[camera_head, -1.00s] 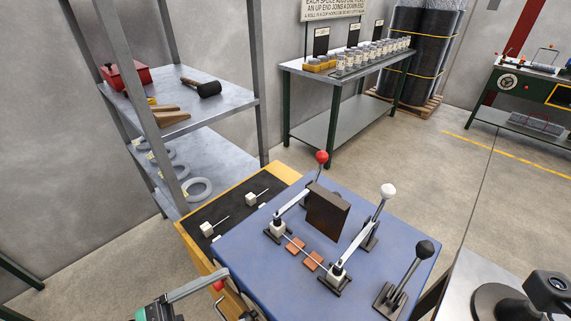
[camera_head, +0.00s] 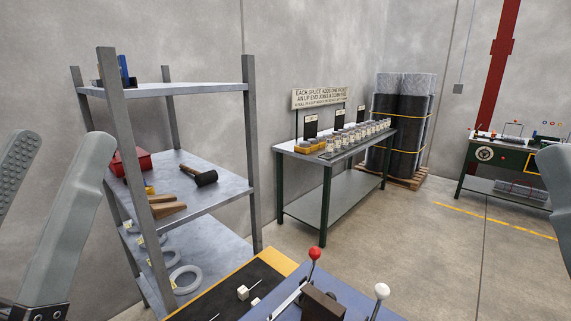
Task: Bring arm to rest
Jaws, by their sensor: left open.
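My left gripper (camera_head: 61,145) is at the left edge, raised in front of the shelf rack, its two grey fingers pointing up. The fingers are apart with nothing between them. A grey piece of my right gripper (camera_head: 556,180) shows at the right edge, cut off by the frame, so its jaws cannot be judged. The blue work table (camera_head: 352,305) is low in the view, with a red-knobbed lever (camera_head: 315,254), a white-knobbed lever (camera_head: 381,291) and a dark block (camera_head: 322,302) on it. Both grippers appear clear of the table.
A metal shelf rack (camera_head: 252,160) stands on the left, with a mallet (camera_head: 198,176), a red box (camera_head: 128,163) and grey rings (camera_head: 185,279). A green-legged bench (camera_head: 281,200) with small jars is behind. Open floor (camera_head: 430,265) lies to the right.

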